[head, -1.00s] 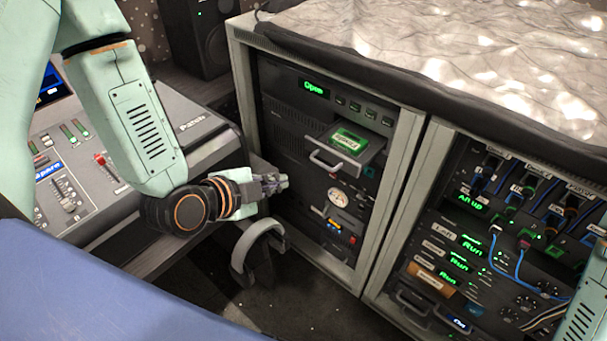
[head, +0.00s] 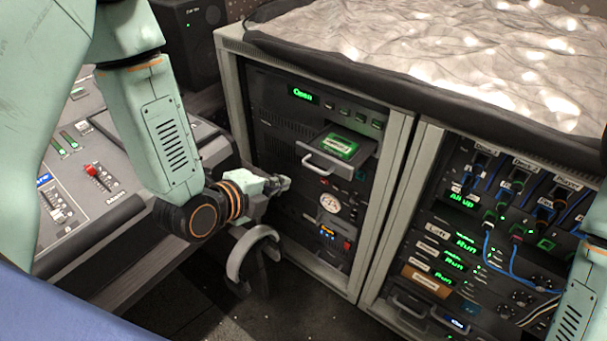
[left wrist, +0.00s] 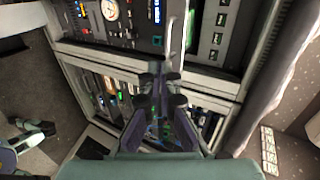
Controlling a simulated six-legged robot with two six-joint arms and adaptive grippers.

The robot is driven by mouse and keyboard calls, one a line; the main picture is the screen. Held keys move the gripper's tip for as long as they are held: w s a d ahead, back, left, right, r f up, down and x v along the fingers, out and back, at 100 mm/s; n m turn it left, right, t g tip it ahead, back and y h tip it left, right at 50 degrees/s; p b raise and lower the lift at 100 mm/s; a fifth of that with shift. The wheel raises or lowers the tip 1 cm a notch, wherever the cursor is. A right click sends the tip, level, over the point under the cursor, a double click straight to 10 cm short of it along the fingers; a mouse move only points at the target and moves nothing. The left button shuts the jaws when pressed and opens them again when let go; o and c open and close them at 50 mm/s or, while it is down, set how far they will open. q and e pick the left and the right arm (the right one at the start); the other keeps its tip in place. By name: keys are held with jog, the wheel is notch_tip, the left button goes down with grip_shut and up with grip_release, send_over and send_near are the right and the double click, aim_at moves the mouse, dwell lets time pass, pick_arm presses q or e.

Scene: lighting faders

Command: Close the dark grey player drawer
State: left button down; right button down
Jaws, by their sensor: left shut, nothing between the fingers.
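The dark grey player drawer (head: 361,156) sticks out of the upper part of the left rack in the head view. A green cassette (head: 340,146) lies in it, and a silver handle (head: 321,164) spans its front. My left gripper (head: 284,183) is shut and empty. In the head view it appears left of and a little below the handle, apart from it. In the left wrist view the shut fingers (left wrist: 161,85) point toward the rack, and a pale bar that looks like the handle (left wrist: 179,35) shows beyond them. My right gripper is out of view.
The display above the drawer (head: 303,94) reads "Open". A second rack (head: 470,230) with blue cables stands to the right. A fader desk (head: 90,200) is at left. Headphones (head: 250,255) hang below my left gripper. A crumpled pale cover (head: 430,50) lies on the racks.

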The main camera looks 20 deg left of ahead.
pick_arm(q)
jog(key=b+x, duration=0.1)
jog(key=x, duration=0.8)
jog(key=shift+w+d+r, duration=0.25)
jog(key=shift+w, duration=0.25)
jog(key=shift+s, duration=0.1)
jog(key=shift+b, duration=0.3)
